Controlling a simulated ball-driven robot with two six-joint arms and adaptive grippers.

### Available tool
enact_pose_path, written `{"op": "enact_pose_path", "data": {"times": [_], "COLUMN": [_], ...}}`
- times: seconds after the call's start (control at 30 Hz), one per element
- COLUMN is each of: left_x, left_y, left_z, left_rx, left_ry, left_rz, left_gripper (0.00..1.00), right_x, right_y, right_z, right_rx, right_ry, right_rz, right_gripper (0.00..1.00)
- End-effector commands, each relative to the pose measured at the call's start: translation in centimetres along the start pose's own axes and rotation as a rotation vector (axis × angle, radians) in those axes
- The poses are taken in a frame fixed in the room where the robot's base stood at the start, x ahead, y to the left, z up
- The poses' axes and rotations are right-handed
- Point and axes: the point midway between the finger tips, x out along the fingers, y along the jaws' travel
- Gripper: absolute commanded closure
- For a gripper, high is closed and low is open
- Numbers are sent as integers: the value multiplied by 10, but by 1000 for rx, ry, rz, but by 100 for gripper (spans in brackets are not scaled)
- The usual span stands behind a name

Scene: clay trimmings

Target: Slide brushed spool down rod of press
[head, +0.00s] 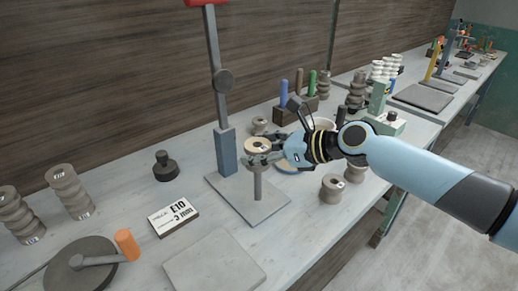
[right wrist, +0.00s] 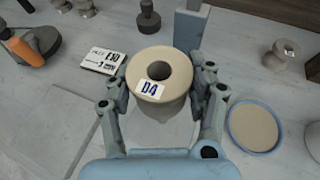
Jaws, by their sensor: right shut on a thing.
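My right gripper (head: 262,155) is shut on a tan spool (head: 257,146) with a central hole. In the right wrist view the fingers (right wrist: 160,98) close on both sides of the spool (right wrist: 155,67), whose label reads D4. The press has a grey base plate (head: 232,201), a tall post (head: 214,62) with a blue-grey lower block (head: 226,152), and a short upright rod (head: 257,186). In the head view the spool appears upright above this rod. I cannot tell whether the rod's tip enters the hole. My left gripper is out of view.
A label card (head: 173,216) and a dark knobbed weight (head: 165,166) lie left of the press. A blue-rimmed dish (right wrist: 256,125) and a grey spool (head: 332,188) stand at its right. Stacked spools (head: 70,191) stand far left. A bare slab (head: 214,262) lies in front.

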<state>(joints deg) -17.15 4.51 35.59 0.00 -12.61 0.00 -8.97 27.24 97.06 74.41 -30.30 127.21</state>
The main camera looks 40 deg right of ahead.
Motion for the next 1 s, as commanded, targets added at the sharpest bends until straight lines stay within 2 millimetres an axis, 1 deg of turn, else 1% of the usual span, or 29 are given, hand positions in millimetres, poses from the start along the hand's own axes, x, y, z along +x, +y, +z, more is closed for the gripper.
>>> {"op": "enact_pose_path", "data": {"times": [0.37, 0.7, 1.0], "left_x": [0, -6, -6], "left_y": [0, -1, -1], "left_z": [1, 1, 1], "left_rx": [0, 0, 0], "left_ry": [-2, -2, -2], "left_rz": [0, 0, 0], "left_gripper": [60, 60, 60], "right_x": [0, 0, 0], "right_y": [0, 0, 0], "right_z": [0, 1, 0], "right_rx": [0, 0, 0], "right_ry": [-1, -1, -1], "right_rz": [0, -1, 0], "right_gripper": [87, 87, 87]}}
